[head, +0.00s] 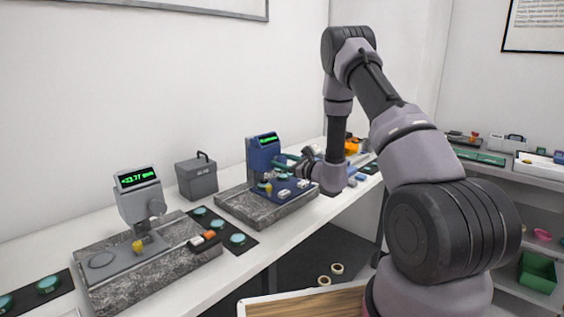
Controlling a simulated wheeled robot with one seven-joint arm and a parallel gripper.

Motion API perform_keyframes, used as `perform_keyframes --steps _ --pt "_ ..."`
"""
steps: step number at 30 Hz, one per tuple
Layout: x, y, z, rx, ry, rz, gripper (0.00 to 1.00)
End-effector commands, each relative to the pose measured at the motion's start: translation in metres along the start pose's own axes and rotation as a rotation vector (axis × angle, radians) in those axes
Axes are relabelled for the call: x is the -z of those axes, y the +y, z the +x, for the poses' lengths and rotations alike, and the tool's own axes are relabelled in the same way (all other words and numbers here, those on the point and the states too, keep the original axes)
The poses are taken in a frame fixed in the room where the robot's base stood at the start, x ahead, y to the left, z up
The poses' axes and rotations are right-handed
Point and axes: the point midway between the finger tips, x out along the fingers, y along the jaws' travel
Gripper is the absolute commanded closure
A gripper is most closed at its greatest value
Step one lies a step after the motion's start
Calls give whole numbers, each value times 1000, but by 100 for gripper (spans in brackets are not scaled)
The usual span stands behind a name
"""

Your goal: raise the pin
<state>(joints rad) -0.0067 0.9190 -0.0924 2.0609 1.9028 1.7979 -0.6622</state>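A blue gauge stand (262,156) with a green lit display stands on a speckled grey stone base (278,211) in the middle of the bench. A small yellow part (267,187) shows low on its front. My gripper (296,164) is just right of the blue stand, above the base, pointing left. A teal shape (284,160) shows by its fingertips; I cannot tell whether they touch. The fingers are too small to tell open from shut. A grey gauge stand (138,200) on another stone base (150,276) has a similar yellow part (138,246). I cannot make out a pin for certain.
A grey box with a handle (197,177) stands behind, between the stands. A dark mat (222,227) with teal discs lies between the bases. Small white blocks sit on the blue stand's base. An orange object (352,146) is behind my arm. Shelves stand at right.

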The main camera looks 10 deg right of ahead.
Motion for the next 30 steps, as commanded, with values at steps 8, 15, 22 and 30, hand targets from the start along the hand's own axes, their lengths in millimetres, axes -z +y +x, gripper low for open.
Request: perform_keyframes --steps 8,15,22,30 --pt "0 0 0 0 0 3 100" --pt "0 -1 -1 0 1 58 100" --pt "1 -2 -1 0 1 208 100" --pt "1 -3 -1 0 1 460 100"
